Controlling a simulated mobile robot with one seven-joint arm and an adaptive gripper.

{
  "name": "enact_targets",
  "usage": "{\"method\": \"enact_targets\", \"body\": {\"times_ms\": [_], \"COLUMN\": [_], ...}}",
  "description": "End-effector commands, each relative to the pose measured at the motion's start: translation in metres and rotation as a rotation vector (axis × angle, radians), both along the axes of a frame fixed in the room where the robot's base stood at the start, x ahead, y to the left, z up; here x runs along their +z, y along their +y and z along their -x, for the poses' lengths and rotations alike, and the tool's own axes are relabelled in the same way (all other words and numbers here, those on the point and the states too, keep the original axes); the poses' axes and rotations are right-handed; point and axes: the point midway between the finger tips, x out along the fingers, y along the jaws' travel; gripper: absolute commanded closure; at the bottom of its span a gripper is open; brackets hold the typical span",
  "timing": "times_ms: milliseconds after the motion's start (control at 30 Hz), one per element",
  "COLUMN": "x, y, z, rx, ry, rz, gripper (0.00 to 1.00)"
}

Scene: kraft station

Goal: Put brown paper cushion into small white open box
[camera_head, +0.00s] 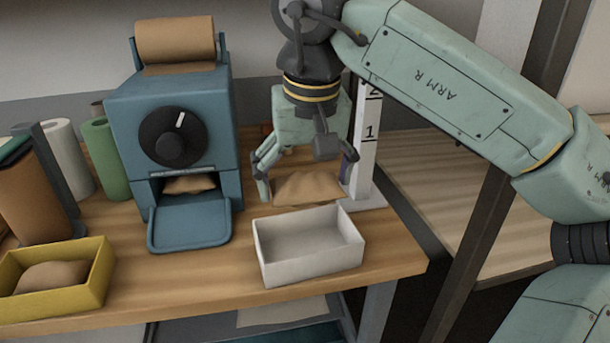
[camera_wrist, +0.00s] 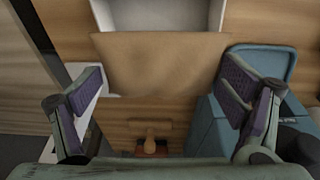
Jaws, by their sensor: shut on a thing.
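The brown paper cushion (camera_head: 308,189) is held crosswise between the two fingers of my gripper (camera_head: 305,180), just behind the small white open box (camera_head: 310,272). In the wrist view the cushion (camera_wrist: 160,65) spans between the purple finger pads of my gripper (camera_wrist: 164,92). There it covers part of the white box (camera_wrist: 213,12). The box stands upright on the wooden table near its front edge, and its visible inside is empty. Whether the cushion's underside touches the table is hard to tell.
A blue dispenser (camera_head: 171,195) with a lowered front tray and paper in its mouth stands left of the box. A yellow box (camera_head: 100,272) with a brown cushion is at the front left. A white numbered post (camera_head: 366,150) rises close to my gripper's right.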

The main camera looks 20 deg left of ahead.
Motion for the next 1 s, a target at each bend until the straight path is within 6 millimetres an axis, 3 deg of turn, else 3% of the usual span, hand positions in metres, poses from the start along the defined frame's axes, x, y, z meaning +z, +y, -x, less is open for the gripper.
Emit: {"method": "enact_targets", "body": {"times_ms": [567,1000], "x": [-0.005,-0.029], "y": [0.000,0.000], "z": [0.000,0.000], "rx": [0.000,0.000], "ry": [0.000,0.000], "rz": [0.000,0.000], "gripper": [0.25,0.25]}}
